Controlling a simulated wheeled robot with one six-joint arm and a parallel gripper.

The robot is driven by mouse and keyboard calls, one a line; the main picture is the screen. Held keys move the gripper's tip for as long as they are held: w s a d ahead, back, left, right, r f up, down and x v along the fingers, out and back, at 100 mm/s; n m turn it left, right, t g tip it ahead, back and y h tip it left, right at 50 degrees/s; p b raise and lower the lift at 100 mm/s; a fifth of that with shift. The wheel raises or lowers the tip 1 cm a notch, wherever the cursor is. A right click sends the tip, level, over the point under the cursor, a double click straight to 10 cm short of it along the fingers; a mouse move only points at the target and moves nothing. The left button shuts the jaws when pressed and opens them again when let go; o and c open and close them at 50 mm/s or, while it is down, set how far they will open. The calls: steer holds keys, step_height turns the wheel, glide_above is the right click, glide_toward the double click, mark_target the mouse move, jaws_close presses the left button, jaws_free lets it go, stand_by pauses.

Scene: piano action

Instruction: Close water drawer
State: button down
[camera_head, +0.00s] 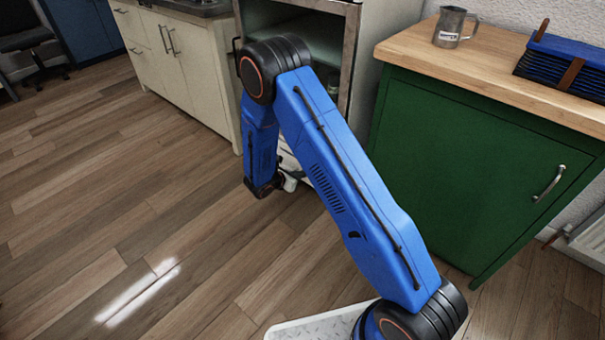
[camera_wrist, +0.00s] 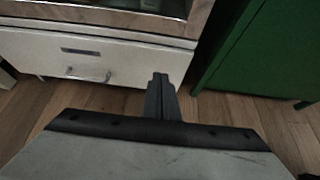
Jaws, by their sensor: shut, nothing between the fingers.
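In the wrist view, a white drawer front (camera_wrist: 125,62) with a dark label strip (camera_wrist: 80,51) and a small metal handle (camera_wrist: 88,75) sits low under a wood-framed cabinet (camera_wrist: 130,16). I cannot tell from this angle whether it is flush or slightly out, nor read its label. My gripper (camera_wrist: 160,78) is shut and empty, its dark fingers pointing toward the right end of the drawer front. Whether the fingertips touch it is unclear. In the head view, my blue arm hides most of the drawer area and the gripper is hard to make out.
A green cabinet (camera_head: 465,170) stands right of the drawer cabinet, with a metal jug (camera_head: 449,29) and a blue rack (camera_head: 565,65) on its wooden top. A cream cabinet (camera_head: 185,65) stands at the left. Wooden floor (camera_head: 110,200) is clear at left.

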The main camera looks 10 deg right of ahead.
steer(key=r+x, duration=0.1)
steer(key=x, duration=1.1)
steer(key=shift+w+d+r, duration=0.25)
steer(key=shift+d+r, duration=0.1)
steer(key=shift+r, duration=0.05)
steer(key=shift+w+d+r, duration=0.15)
steer(key=shift+w+d, duration=0.55)
steer(key=shift+d, duration=0.1)
